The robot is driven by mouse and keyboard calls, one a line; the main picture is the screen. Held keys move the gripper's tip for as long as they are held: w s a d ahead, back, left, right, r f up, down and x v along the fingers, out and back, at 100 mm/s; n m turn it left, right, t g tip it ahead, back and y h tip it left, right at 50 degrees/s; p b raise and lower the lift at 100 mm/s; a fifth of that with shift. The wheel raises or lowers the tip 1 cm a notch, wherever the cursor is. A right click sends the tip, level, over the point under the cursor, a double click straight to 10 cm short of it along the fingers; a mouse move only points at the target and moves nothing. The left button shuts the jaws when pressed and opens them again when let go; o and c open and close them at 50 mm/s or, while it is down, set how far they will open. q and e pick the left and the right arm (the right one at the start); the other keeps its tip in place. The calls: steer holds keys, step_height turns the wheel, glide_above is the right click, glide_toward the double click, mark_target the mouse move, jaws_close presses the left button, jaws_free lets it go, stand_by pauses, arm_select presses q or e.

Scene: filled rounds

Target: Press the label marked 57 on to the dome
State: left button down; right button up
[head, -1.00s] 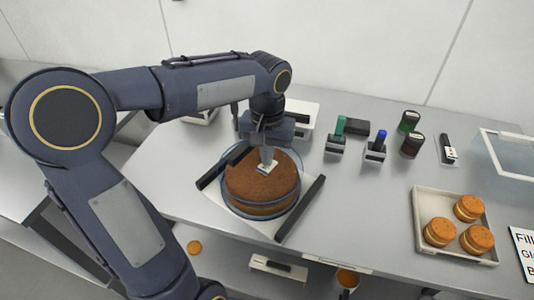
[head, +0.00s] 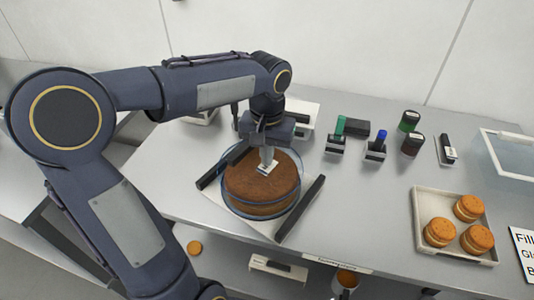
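A brown round cake (head: 262,196) stands under a clear dome (head: 291,205) on a white board (head: 222,214) with dark bars at two sides. My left gripper (head: 267,160) points down over the top of the dome, its fingers close together. A small white label (head: 266,169) with dark marks is at its fingertips, at or just above the dome's top. I cannot read its number or tell whether it touches the dome. My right gripper is not in view.
Stamps with green (head: 336,136) and blue (head: 375,146) handles, dark jars (head: 410,122) and a black device (head: 447,149) stand at the back right. A tray (head: 423,208) holds filled rounds (head: 439,232). The counter right of the board is mostly clear.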

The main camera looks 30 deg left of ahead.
arm_select(q)
steer(key=shift+f, duration=0.45)
stand_by(1.3)
steer(key=shift+r, duration=0.1)
step_height(320, 180, up, 8)
steer(key=p, duration=0.6)
steer(key=shift+p, duration=0.35)
stand_by(0.4)
steer(key=s+d+f+t+h, duration=0.1)
steer(key=s+d+t+h, duration=0.1)
steer(key=s, duration=0.6)
steer(key=s+d+f+m+t+h, duration=0.1)
steer(key=s+d+t, duration=0.1)
steer(key=s, duration=0.6)
steer(key=shift+s+f+t+h, duration=0.25)
steer(key=shift+s+t+h, duration=0.15)
steer(key=shift+t, duration=0.4)
